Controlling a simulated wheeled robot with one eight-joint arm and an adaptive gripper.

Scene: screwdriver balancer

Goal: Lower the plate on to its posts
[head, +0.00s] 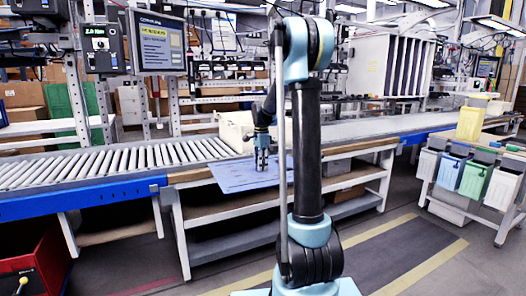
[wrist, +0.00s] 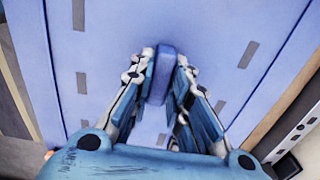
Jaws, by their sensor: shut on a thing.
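A flat blue plate (head: 232,178) is over the wooden bench top, with one corner out over its front edge. In the wrist view the plate (wrist: 110,50) fills most of the picture and has several grey slots. My gripper (head: 262,168) is above the plate. In the wrist view my gripper (wrist: 160,78) is shut on a darker blue upright block (wrist: 160,68), which looks like a handle on the plate. I cannot make out the posts, and I cannot tell whether the plate rests on anything or hangs just clear.
A cream box (head: 236,130) stands behind the plate. A screen (head: 160,43) is at the upper left. A rack with coloured bins (head: 475,178) stands at the right, beyond open floor.

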